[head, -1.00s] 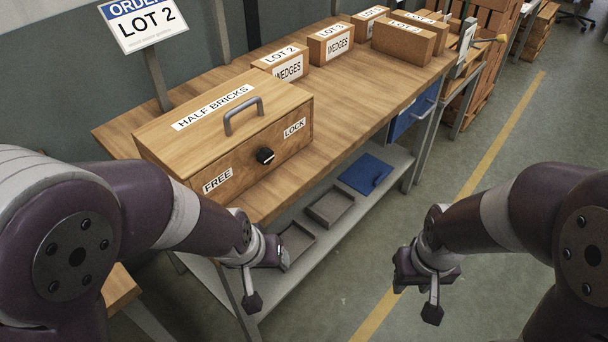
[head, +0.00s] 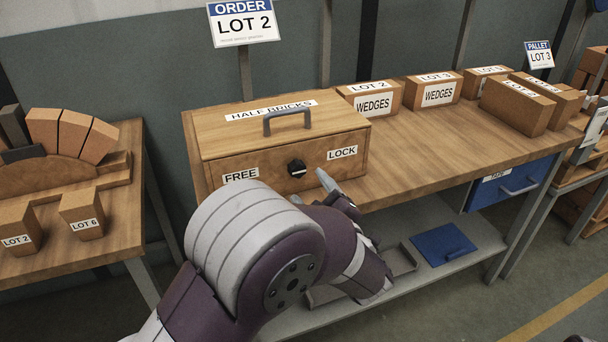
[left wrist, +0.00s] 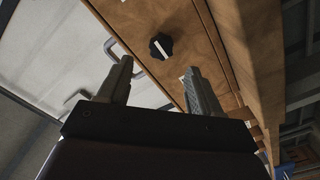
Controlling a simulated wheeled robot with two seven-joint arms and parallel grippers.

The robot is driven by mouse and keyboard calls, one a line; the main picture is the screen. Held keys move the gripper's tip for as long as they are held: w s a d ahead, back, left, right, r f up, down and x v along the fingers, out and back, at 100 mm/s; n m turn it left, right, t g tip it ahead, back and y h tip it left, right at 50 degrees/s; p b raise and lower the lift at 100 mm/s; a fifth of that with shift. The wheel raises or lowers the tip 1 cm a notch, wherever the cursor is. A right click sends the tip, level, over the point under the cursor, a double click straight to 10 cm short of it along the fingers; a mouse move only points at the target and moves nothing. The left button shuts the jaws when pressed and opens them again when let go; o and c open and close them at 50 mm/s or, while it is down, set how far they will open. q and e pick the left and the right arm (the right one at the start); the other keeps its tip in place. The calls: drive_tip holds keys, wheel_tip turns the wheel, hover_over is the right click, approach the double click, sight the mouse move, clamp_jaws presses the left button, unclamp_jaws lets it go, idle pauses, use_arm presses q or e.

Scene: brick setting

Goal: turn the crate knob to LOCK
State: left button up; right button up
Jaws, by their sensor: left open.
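The wooden crate (head: 225,146), labelled HALF BRICKS, stands on the workbench with a grey handle on its lid. Its black knob (head: 297,168) is on the front face, between the FREE label (head: 240,176) at left and the LOCK label (head: 342,153) at right. The knob (left wrist: 161,46) has a pale mark; I cannot tell surely which label it points to. My left gripper (head: 312,191) is just in front of and below the knob. In the left wrist view the left gripper (left wrist: 158,68) is open and empty, its fingertips short of the knob. My right gripper is out of view.
Boxes of wedges (head: 438,91) stand right of the crate on the workbench (head: 440,143). A lower shelf (head: 425,222) holds a blue lid (head: 443,245) and grey trays. Another table (head: 118,232) with bricks is at left. The bench front beside LOCK is clear.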

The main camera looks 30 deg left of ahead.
sight(298, 171)
use_arm(q)
drive_tip(key=x, duration=0.7)
drive_tip(key=shift+s, duration=0.1)
drive_tip(key=c, duration=1)
